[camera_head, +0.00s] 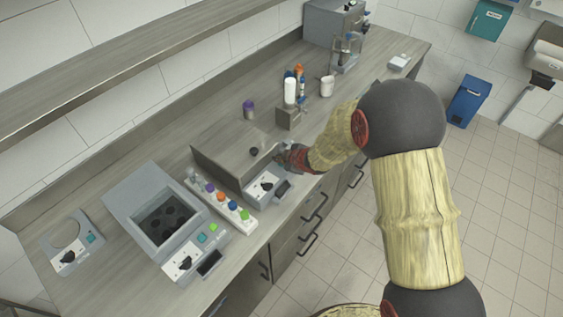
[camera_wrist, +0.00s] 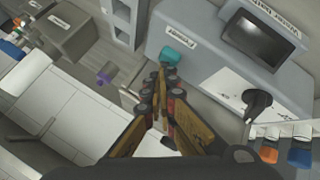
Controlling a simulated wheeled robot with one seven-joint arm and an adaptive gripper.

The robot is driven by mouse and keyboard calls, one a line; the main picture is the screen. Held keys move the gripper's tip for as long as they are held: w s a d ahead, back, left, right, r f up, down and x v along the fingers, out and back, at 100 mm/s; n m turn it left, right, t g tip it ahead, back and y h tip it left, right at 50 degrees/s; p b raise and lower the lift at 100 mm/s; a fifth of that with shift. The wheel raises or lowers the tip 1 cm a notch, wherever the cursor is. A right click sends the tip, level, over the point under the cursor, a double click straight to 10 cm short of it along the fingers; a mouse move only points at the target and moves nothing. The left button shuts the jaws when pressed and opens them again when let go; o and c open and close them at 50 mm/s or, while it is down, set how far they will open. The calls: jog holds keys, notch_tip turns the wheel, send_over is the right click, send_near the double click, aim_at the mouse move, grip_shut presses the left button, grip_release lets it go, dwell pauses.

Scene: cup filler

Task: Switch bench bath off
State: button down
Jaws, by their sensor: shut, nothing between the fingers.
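The bench bath (camera_head: 255,195) stands at the middle of the counter under a grey metal lid with a small black knob. In the wrist view its panel (camera_wrist: 215,85) carries a dark display (camera_wrist: 258,40), a black dial (camera_wrist: 257,101) on a white plate and a teal button (camera_wrist: 181,56) with a label beside it. My gripper (camera_wrist: 161,72) is shut and empty, its fingertips just short of the teal button in the picture. I cannot tell whether they touch it. In the head view my gripper (camera_head: 288,155) is at the panel's far end and hides the button.
A rack of colour-capped bottles (camera_head: 220,202) stands left of the bath. Beyond it is another unit (camera_head: 155,215) with an open dark well. Bottles (camera_head: 290,90), a beaker (camera_head: 327,86) and a purple-capped jar (camera_head: 249,108) stand behind.

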aim_at(280, 164)
jog(key=shift+r+p, duration=0.4)
jog(key=shift+r, duration=0.15)
jog(key=shift+r, duration=0.1)
notch_tip(280, 164, up, 6)
jog(key=p, duration=0.5)
jog(key=shift+p, duration=0.3)
